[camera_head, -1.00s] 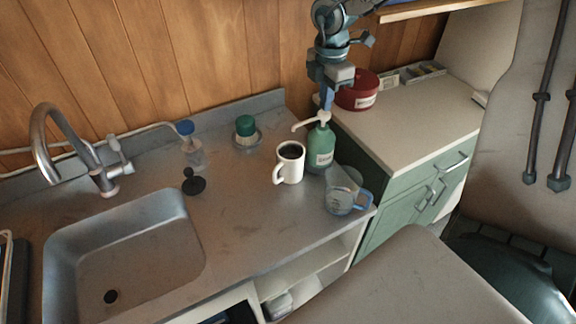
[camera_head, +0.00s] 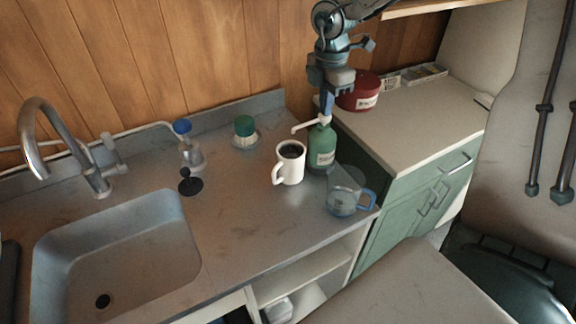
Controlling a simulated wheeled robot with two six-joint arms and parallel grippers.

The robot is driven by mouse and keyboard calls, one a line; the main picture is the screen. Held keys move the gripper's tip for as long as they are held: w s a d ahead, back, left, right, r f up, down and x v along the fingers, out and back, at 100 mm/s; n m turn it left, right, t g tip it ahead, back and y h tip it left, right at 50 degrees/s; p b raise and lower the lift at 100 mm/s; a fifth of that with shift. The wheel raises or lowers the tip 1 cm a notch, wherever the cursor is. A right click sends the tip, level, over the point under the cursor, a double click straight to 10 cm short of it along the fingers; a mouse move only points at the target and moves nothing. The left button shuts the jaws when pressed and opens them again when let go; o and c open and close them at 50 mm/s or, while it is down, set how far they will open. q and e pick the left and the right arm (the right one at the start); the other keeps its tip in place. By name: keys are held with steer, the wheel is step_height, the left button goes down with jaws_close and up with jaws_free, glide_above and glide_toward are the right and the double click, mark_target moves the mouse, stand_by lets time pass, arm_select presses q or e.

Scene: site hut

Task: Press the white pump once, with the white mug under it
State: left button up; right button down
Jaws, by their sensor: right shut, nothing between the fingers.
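The white pump (camera_head: 306,125) tops a green bottle (camera_head: 321,150) on the steel counter, its spout pointing left. The white mug (camera_head: 290,164) stands upright just left of the bottle, with its handle to the left and dark inside. The spout tip is over the mug's far side or just behind it; I cannot tell exactly. My right gripper (camera_head: 326,112) is shut and points down onto the pump head, apparently touching it. The fingers hide part of the pump's top. My left gripper is not in view.
A clear jug (camera_head: 347,195) with a blue handle stands close right of the mug, near the counter edge. A red tin (camera_head: 359,92) is on the cabinet behind. The sink (camera_head: 120,250) and tap (camera_head: 62,150) are left. Counter in front of the mug is clear.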

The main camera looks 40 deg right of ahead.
steer(key=shift+s, duration=0.1)
steer(key=shift+r+p, duration=0.35)
steer(key=shift+r, duration=1.05)
step_height(320, 180, up, 6)
steer(key=shift+p, duration=0.35)
stand_by(0.4)
